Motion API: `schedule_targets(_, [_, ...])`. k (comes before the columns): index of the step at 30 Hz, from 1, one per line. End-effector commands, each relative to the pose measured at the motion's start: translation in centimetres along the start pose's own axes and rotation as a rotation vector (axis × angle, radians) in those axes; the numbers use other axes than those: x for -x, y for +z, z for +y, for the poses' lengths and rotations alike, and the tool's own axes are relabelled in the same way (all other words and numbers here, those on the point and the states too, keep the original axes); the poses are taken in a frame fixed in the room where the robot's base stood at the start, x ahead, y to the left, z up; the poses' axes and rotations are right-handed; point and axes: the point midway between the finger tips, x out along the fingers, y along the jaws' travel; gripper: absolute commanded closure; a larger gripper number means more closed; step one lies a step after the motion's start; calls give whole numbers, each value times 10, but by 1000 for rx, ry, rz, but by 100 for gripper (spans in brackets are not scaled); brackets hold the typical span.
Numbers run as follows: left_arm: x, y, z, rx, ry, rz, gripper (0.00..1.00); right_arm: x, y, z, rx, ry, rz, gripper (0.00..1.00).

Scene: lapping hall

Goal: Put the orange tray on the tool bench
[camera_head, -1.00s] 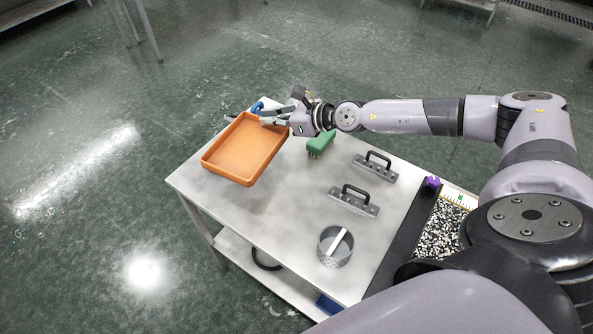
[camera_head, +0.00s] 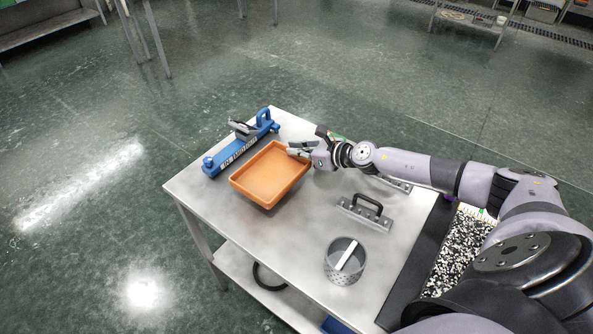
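The orange tray (camera_head: 268,176) is a shallow rectangular tray at the far left part of the grey metal tool bench (camera_head: 225,212). It looks nearly level and at or just above the bench top; I cannot tell whether its whole base touches. My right gripper (camera_head: 299,149) is at the tray's far right corner, with its fingers at the rim, and appears shut on it. The exact contact is small and hard to see. My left gripper is not in view.
A blue tool (camera_head: 238,150) with white lettering lies beside the tray. A black-handled tool (camera_head: 366,212) and a perforated metal cup (camera_head: 345,262) holding a white bar stand nearer me. Another handled tool and a green object are mostly hidden by my arm. The bench's front left is clear.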

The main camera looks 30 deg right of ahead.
Motion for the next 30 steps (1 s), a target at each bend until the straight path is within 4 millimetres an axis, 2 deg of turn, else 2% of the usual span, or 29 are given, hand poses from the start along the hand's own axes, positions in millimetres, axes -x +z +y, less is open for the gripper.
schedule_targets(5, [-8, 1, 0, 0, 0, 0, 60, -6, -13, 0, -3, -1, -3, 100])
schedule_targets(9, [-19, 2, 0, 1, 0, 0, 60, -15, -34, 1, -5, 1, -2, 100])
schedule_targets(12, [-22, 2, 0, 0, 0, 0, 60, -18, -42, 0, -3, -1, -2, 100])
schedule_targets(25, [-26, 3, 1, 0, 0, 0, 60, -20, -47, 0, -2, 0, -2, 100])
schedule_targets(26, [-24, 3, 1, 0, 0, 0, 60, -20, -46, 0, -1, 0, -1, 94])
schedule_targets(30, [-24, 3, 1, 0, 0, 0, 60, -19, -46, 0, -1, 0, -1, 85])
